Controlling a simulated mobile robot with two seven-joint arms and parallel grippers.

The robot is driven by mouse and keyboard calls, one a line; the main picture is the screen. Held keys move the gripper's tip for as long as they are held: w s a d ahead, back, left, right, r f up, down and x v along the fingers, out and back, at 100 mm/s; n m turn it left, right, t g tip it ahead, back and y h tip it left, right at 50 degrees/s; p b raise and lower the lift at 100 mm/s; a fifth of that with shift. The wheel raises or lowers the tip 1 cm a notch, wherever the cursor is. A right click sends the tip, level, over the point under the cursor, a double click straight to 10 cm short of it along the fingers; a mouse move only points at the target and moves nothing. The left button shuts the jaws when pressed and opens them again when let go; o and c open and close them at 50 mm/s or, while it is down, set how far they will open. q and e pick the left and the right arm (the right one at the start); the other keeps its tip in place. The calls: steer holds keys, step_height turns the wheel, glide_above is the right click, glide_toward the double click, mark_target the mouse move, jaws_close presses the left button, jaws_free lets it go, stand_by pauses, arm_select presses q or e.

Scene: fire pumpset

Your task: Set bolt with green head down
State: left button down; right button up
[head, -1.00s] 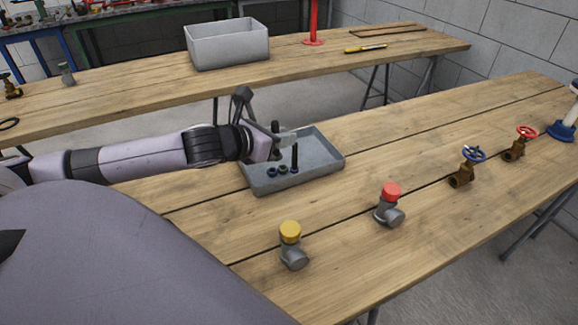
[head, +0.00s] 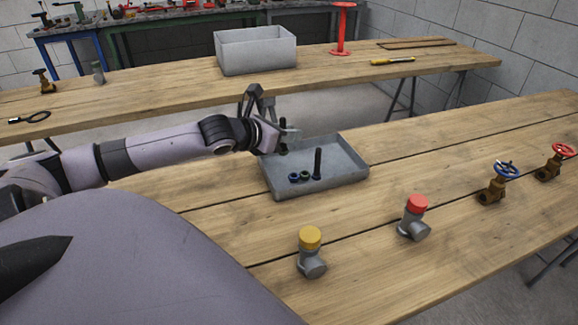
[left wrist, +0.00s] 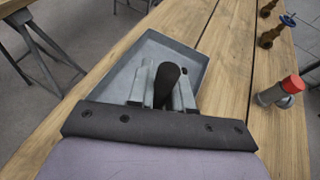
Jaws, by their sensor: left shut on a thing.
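My left gripper (head: 284,135) is shut on a dark bolt (head: 283,149), held upright over the left back part of the grey tray (head: 345,187). Its lower end looks dark green in the head view. In the left wrist view the bolt (left wrist: 167,84) shows as a black shape between the fingers (left wrist: 166,92), above the tray (left wrist: 190,50). I cannot tell whether the bolt touches the tray floor. My right gripper is not in view.
Another black bolt (head: 317,162) stands in the tray, with a blue-ringed piece (head: 294,177) and a dark piece (head: 305,175) beside it. A yellow-capped fitting (head: 311,254), a red-capped fitting (head: 414,218) and valves (head: 497,185) stand to the right. Bare wood surrounds the tray.

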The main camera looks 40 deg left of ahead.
arm_select(q)
step_height(320, 180, down, 9)
steer(key=shift+f, duration=0.2)
stand_by(0.3)
steer(key=shift+f, duration=0.1)
steer(key=c, duration=1.4)
jaws_free()
steer(key=shift+f+b, duration=0.15)
steer(key=shift+b, duration=0.2)
steer(key=shift+c, duration=0.2)
steer(key=o, duration=0.4)
steer(key=shift+r, duration=0.2)
steer(key=shift+p+v, duration=0.65)
steer(key=shift+v, duration=2.3)
steer(key=p+v, duration=0.1)
steer(key=v, duration=0.5)
steer(key=shift+p, duration=0.35)
